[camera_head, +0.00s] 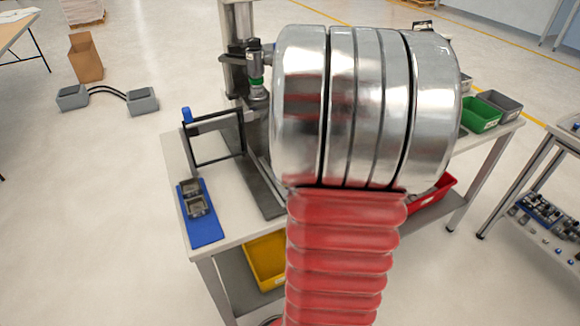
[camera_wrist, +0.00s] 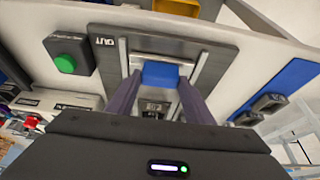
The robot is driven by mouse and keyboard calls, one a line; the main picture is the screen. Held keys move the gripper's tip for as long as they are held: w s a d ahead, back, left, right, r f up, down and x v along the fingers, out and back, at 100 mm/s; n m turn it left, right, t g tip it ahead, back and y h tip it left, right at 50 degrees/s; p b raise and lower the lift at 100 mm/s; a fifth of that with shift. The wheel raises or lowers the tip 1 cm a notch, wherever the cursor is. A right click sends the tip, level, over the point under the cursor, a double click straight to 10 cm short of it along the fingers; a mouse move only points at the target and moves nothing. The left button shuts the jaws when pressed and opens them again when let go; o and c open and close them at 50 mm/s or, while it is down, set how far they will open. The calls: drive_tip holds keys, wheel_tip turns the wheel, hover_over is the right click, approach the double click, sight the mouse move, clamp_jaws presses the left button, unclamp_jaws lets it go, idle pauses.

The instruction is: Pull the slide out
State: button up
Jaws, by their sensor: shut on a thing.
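In the wrist view, the slide's blue handle block (camera_wrist: 160,74) sits between the two grey-purple fingers of my gripper (camera_wrist: 160,86), which is shut on it. The slide's pale metal track (camera_wrist: 197,68) runs through a dark plate (camera_wrist: 217,60) marked "OUT", with the lettering upside down. A small grey metal part (camera_wrist: 154,108) shows between the fingers, just below the blue block. In the head view, my own large arm links cover much of the station, and I cannot make out my gripper there.
A green button (camera_wrist: 65,64) on a dark box stands left of the plate. A blue mat (camera_head: 202,230) with two dark metal parts (camera_head: 196,207) lies on the worktable (camera_head: 178,160). A press column (camera_head: 238,60) stands behind. Green (camera_head: 480,114) and red bins (camera_head: 440,189) are at the right.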

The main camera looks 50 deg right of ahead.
drive_tip(key=shift+s+a, duration=0.35)
drive_tip(key=shift+s, duration=0.4)
drive_tip(key=shift+s+a, duration=0.35)
drive_tip(key=shift+s, duration=0.45)
drive_tip(key=o, duration=1.5)
drive_tip(key=shift+r, duration=0.1)
drive_tip(key=shift+s+r, duration=0.1)
drive_tip(key=shift+r, duration=0.3)
drive_tip(key=v, duration=1.2)
drive_tip(key=shift+s+a+r, duration=0.25)
drive_tip(key=shift+r, duration=0.05)
